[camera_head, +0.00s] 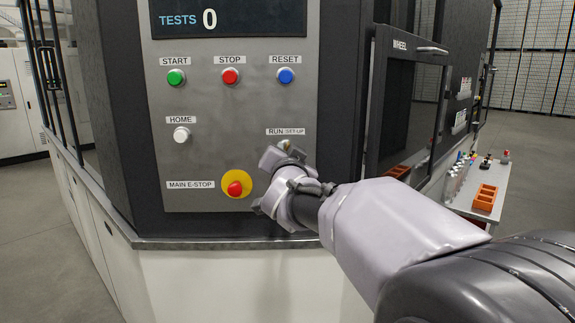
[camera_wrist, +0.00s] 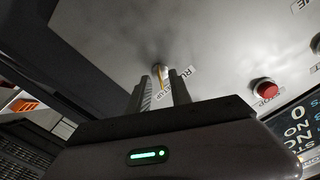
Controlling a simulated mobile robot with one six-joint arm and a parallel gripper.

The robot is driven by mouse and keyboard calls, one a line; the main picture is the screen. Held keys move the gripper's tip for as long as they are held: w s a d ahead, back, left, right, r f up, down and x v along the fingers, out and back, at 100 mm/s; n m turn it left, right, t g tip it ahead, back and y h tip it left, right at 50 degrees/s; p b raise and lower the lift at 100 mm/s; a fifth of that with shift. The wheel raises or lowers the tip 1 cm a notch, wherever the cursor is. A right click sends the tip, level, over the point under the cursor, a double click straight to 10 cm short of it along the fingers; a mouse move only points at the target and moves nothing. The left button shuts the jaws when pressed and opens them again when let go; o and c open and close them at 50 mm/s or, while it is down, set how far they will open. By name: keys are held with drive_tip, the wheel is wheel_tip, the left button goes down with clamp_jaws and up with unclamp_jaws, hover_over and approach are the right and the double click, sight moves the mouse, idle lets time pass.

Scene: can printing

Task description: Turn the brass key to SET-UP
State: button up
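The brass key (camera_wrist: 162,76) stands in its switch on the grey control panel, under the label RUN / SET-UP (camera_head: 285,131). In the head view the key switch (camera_head: 284,144) is mostly hidden behind my gripper (camera_head: 275,157), so the key's angle cannot be read. In the wrist view my gripper (camera_wrist: 161,84) has its two fingers apart, one on each side of the key, with their tips close to the panel. A gap shows between the fingers around the key. I cannot see clear contact with it.
The yellow and red main E-stop (camera_head: 236,185) sits just left of my gripper. Stop (camera_head: 231,76), start (camera_head: 176,77), reset (camera_head: 286,75) and home (camera_head: 181,134) buttons are on the same panel. A side table at right holds an orange tray (camera_head: 485,198).

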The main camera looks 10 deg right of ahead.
drive_tip(key=s+a+p, duration=0.2)
drive_tip(key=s, duration=1.3)
drive_tip(key=shift+a, duration=0.2)
drive_tip(key=s+f+n+g+y, duration=0.1)
drive_tip(key=s+f+g+y, duration=0.1)
drive_tip(key=s+f+g, duration=0.4)
drive_tip(key=s+a+f+n+g+y, duration=0.1)
drive_tip(key=s+f+g, duration=0.5)
drive_tip(key=s+f, duration=0.9)
drive_tip(key=s+n+y, duration=0.1)
drive_tip(key=s, duration=0.4)
drive_tip(key=shift+s+a+n+y, duration=0.15)
drive_tip(key=shift+s+n+y, duration=0.15)
drive_tip(key=shift+s+y, duration=0.1)
drive_tip(key=shift+w, duration=0.1)
